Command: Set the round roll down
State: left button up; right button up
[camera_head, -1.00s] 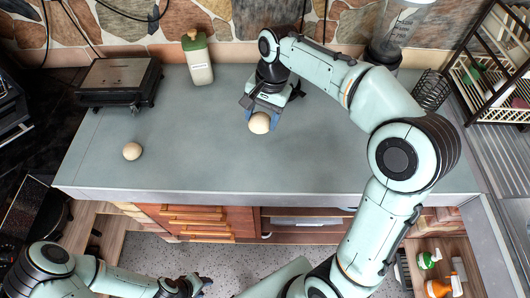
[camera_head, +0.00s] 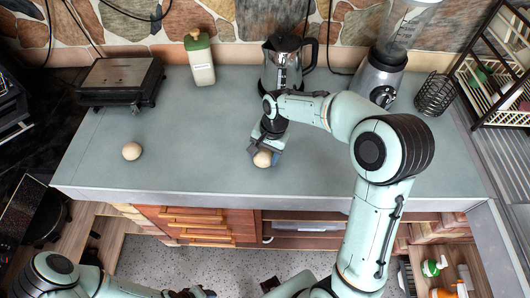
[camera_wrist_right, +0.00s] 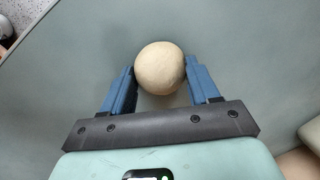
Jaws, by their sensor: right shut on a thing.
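The pale round roll (camera_head: 262,159) is between the fingers of my right gripper (camera_head: 264,156), over the front middle of the grey counter (camera_head: 190,165). In the right wrist view the roll (camera_wrist_right: 160,68) sits between the two blue fingertips of my right gripper (camera_wrist_right: 161,75), which are shut on it. I cannot tell whether its underside touches the counter. A second similar pale round roll (camera_head: 132,151) lies on the counter at the left. My left gripper (camera_head: 190,293) is partly in view at the bottom edge, low in front of the counter; its fingers are unclear.
A dark press grill (camera_head: 120,80), a bottle with a green lid (camera_head: 200,62), a metal kettle (camera_head: 283,65), a blender (camera_head: 383,72) and a wire holder (camera_head: 435,94) stand along the back. The counter between the two rolls is clear.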

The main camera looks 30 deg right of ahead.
jog(key=o, duration=0.7)
jog(key=shift+f, duration=0.15)
jog(key=shift+c, duration=0.2)
jog(key=o, duration=0.4)
jog(key=shift+c, duration=0.2)
